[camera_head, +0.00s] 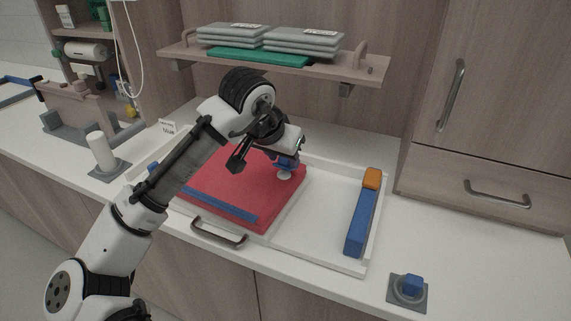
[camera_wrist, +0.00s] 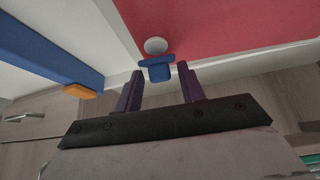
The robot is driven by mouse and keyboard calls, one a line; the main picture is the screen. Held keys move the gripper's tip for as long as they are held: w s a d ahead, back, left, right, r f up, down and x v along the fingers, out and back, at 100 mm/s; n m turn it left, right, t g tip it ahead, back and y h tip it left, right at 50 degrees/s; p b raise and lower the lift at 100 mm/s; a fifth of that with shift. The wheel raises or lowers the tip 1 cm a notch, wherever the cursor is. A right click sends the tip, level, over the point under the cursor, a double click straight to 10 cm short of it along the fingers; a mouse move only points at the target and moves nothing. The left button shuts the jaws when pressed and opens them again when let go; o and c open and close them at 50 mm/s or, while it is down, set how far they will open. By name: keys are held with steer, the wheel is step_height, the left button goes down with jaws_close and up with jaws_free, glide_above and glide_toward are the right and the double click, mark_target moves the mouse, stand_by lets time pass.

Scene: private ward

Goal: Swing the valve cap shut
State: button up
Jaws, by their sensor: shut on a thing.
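A red pad (camera_head: 222,187) lies flat in a white tray (camera_head: 318,222). A small round white valve (camera_head: 285,174) sits at its right edge; it also shows in the wrist view (camera_wrist: 155,46). The blue valve cap (camera_head: 286,161) is beside the valve, and its wide top edge shows next to the white disc in the wrist view (camera_wrist: 158,71). My gripper (camera_wrist: 161,69) has its two purple fingers either side of the blue cap's narrow part, shut on it. In the head view my gripper (camera_head: 283,154) partly hides the cap.
A blue bar with an orange end (camera_head: 361,222) lies along the tray's right side. A shelf (camera_head: 290,67) with folded grey cloths hangs behind. A white cylinder (camera_head: 101,151) stands left.

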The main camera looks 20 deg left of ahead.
mark_target(278, 184)
steer(key=t+b, duration=0.1)
steer(key=b, duration=0.1)
steer(key=s+f+t+b, duration=0.1)
steer(key=t+b, duration=0.1)
steer(key=f+t+b, duration=0.1)
steer(key=b, duration=0.2)
steer(key=shift+s+f+t+h, duration=0.25)
steer(key=shift+s+t+h, duration=0.1)
steer(key=shift+t+h, duration=0.05)
steer(key=shift+s+t+b, duration=0.15)
steer(key=shift+t+b, duration=0.35)
steer(key=shift+b, duration=0.3)
steer(key=o, duration=0.6)
steer(key=v, duration=1.3)
steer(key=shift+s, duration=0.45)
